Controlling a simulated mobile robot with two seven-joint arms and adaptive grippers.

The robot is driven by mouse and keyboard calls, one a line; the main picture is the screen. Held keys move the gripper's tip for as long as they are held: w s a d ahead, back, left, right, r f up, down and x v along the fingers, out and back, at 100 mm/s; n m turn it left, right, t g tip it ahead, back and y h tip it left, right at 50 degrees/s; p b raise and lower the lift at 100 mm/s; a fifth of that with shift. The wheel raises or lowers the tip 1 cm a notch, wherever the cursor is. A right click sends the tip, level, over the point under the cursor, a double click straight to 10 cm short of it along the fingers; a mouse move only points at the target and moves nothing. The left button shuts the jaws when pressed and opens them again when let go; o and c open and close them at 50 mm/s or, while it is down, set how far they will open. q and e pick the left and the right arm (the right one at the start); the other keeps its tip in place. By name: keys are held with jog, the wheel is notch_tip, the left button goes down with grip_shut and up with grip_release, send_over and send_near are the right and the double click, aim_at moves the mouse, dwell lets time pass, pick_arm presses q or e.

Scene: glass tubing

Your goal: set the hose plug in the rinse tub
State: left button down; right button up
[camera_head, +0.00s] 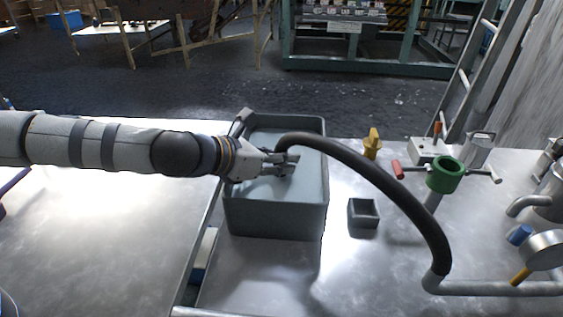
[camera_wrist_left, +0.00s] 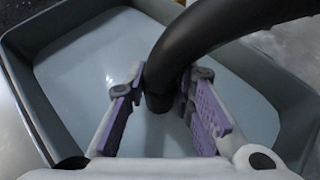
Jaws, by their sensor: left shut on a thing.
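A black hose (camera_head: 372,174) arcs from a grey pipe at the right to my left gripper (camera_head: 283,163). My left gripper is shut on the end of the hose, over the grey rinse tub (camera_head: 277,222). In the left wrist view the purple finger pads (camera_wrist_left: 165,102) stand on both sides of the hose end (camera_wrist_left: 160,101), which points down toward the pale tub inside. A separate hose plug cannot be made out; the gripped end is partly hidden by the fingers. Whether the end touches the tub's floor or liquid cannot be told. My right gripper is out of view.
A small grey open box (camera_head: 363,213) stands right of the tub. Behind it are a yellow piece (camera_head: 372,144), a green ring fitting (camera_head: 445,175) with red handle, and a white box (camera_head: 430,151). Pipes fill the right side. The table at the left is bare.

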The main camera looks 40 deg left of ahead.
pick_arm(q)
jog(key=shift+r, duration=0.15)
jog(key=shift+f, duration=0.2)
jog(key=c, duration=1.4)
grip_release()
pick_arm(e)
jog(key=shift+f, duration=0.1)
pick_arm(q)
jog(key=shift+o, duration=0.2)
jog(key=shift+r, duration=0.1)
jog(key=shift+s+r, duration=0.1)
jog(key=shift+r, duration=0.2)
jog(key=p+v, duration=0.4)
jog(key=v, duration=0.7)
jog(key=shift+s+p, duration=0.3)
jog(key=shift+s, duration=0.1)
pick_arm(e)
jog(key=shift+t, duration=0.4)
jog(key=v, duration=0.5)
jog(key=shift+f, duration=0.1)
